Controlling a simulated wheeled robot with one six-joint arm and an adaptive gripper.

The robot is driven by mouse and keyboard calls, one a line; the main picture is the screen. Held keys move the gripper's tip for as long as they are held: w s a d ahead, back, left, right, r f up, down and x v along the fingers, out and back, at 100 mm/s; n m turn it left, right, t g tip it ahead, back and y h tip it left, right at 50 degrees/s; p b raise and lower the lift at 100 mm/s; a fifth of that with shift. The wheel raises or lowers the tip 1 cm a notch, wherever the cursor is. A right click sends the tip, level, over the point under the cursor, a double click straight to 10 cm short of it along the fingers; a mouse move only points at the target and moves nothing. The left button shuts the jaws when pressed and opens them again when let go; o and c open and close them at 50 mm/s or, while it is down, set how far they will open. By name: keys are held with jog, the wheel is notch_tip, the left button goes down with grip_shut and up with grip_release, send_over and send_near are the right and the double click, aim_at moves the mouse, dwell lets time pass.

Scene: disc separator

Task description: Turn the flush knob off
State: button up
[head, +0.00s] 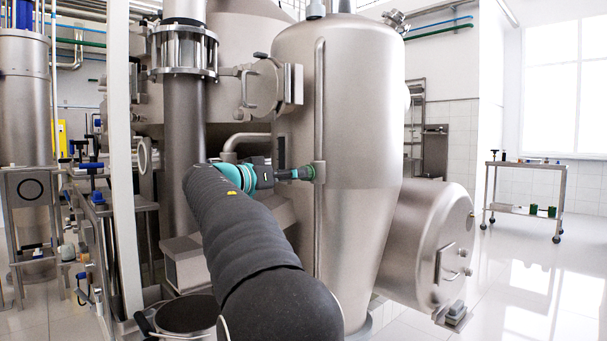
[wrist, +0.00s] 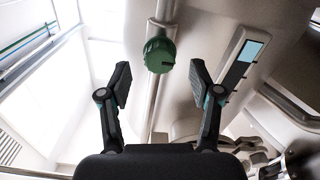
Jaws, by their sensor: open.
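The flush knob is most likely the green ribbed knob (wrist: 160,55) on a thin vertical pipe along the steel vessel. In the head view the green knob (head: 307,173) shows small at the vessel's left side, partly behind my gripper (head: 282,174). In the wrist view my gripper (wrist: 160,82) is open, with one finger on each side below the knob. The knob appears centred between the fingers but beyond their tips. I see no contact. Any marking of the knob's on or off position is too small to tell.
The large steel vessel (head: 345,110) stands right behind the knob. A round side chamber (head: 425,245) juts out at lower right. A flanged column (head: 184,120) and a white post (head: 120,150) stand to the left. A trolley (head: 525,185) stands far right, with clear floor before it.

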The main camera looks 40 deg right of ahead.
jog(key=shift+w+d, duration=0.15)
jog(key=shift+d, duration=2)
jog(key=c, duration=1.1)
jog(key=shift+c, duration=0.2)
